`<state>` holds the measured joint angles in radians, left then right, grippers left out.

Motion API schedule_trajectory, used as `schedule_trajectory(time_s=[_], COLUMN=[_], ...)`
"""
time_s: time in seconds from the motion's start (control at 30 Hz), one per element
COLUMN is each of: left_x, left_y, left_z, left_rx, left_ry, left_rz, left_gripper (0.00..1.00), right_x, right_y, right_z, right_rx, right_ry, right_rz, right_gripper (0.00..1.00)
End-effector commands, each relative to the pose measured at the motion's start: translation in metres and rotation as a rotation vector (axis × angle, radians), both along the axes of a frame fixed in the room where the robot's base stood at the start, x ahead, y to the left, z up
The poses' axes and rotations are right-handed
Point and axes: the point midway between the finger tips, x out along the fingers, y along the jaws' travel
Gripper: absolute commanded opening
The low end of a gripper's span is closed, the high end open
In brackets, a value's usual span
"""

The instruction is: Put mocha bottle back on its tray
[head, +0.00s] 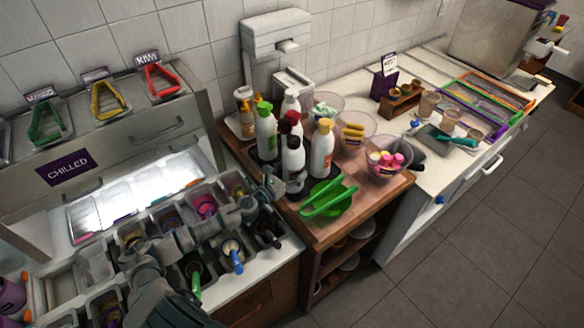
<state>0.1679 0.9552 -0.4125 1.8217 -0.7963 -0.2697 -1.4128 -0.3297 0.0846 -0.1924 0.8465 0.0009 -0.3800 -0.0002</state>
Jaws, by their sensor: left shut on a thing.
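Several white squeeze bottles stand close together on a dark tray (312,178) on the wooden counter. The front one, with a black cap, I take to be the mocha bottle (294,171); its label is too small to read. It is upright at the tray's front edge, and I cannot tell whether its base touches the tray. My left gripper (275,182) reaches in from the lower left and is shut on the lower left side of this bottle. The fingertips are small and partly hidden. My right gripper is out of view.
Green-capped (266,132) and yellow-capped (321,148) bottles stand close by, with a dark-red-capped one behind. Green tongs (328,198) lie in front. Topping bowls (390,163) are to the right. Topping bins (205,205) lie under my left arm.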

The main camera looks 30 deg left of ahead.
Motion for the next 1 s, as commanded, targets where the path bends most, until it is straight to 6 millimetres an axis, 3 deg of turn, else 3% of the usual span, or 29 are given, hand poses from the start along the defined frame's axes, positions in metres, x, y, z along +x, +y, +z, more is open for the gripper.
schedule_trajectory(time_s=[0.3,0.33,0.4,0.77,1.0], left_x=[0.001,0.000,0.000,0.000,-0.026], left_y=[-0.001,-0.002,-0.001,0.001,0.005], left_z=[-0.005,-0.009,-0.009,-0.010,-0.012], left_rx=[0.004,0.003,0.003,0.000,0.002], left_ry=[-0.009,-0.001,-0.001,-0.001,0.003], left_rz=[0.000,0.000,0.000,0.001,-0.001], left_gripper=[0.44,0.84,1.00,1.00,1.00], right_x=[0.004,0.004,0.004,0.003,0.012], right_y=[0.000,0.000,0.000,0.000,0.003], right_z=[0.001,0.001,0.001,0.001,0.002], right_rx=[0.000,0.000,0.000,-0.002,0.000], right_ry=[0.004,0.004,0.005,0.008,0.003], right_rz=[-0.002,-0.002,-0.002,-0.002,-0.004], right_gripper=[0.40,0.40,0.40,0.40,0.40])
